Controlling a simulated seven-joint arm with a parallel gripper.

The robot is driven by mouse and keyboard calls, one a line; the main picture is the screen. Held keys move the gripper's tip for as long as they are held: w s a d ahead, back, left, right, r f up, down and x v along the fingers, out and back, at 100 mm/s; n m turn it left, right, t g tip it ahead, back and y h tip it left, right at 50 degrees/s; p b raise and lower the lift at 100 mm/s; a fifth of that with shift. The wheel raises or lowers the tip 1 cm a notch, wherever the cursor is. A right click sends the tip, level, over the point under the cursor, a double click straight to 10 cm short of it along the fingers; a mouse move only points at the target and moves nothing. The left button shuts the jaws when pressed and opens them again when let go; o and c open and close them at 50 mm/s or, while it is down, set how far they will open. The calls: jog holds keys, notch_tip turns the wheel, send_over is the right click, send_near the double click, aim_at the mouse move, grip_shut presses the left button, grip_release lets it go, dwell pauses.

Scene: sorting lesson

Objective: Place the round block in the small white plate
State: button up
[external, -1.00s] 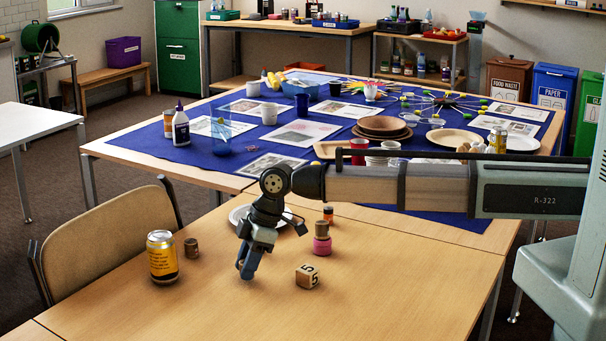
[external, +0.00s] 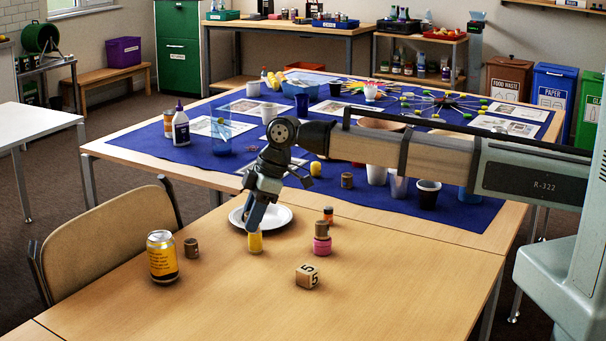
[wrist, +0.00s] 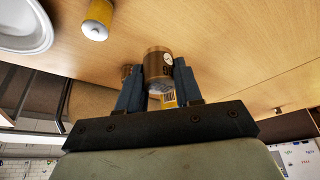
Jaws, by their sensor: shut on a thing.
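My gripper (external: 251,226) points down in front of the small white plate (external: 284,228), with its fingertips just over a yellow cylinder (external: 255,244) in the picture. In the wrist view, my gripper (wrist: 158,70) is shut on a brown round block (wrist: 157,64) with a small pale label. The held block is hard to make out in the external view. The wrist view shows the plate (wrist: 28,48) at the top left and the yellow cylinder (wrist: 96,20) beside it, apart from my fingers.
A yellow-and-black can (external: 162,257) stands by a small brown block (external: 191,248) on the left. A pink piece (external: 322,246) with a brown piece on top, an amber bottle (external: 328,214) and a numbered cube (external: 307,276) stand on the right. The front of the table is clear.

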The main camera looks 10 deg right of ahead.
jog(key=w+d+m+t+h, duration=0.1)
jog(key=w+d+m+t, duration=0.3)
jog(key=w, duration=0.8)
jog(key=w+d+m+g, duration=0.15)
jog(key=w+m, duration=0.35)
jog(key=w, duration=0.6)
jog(key=shift+t, duration=0.45)
jog(key=shift+d+f, duration=0.15)
jog(key=shift+f, duration=2.2)
jog(key=shift+d+f, duration=0.1)
jog(key=shift+f, duration=2.25)
jog(key=shift+f, duration=0.1)
jog(key=o, duration=1)
jog(key=v, duration=1.2)
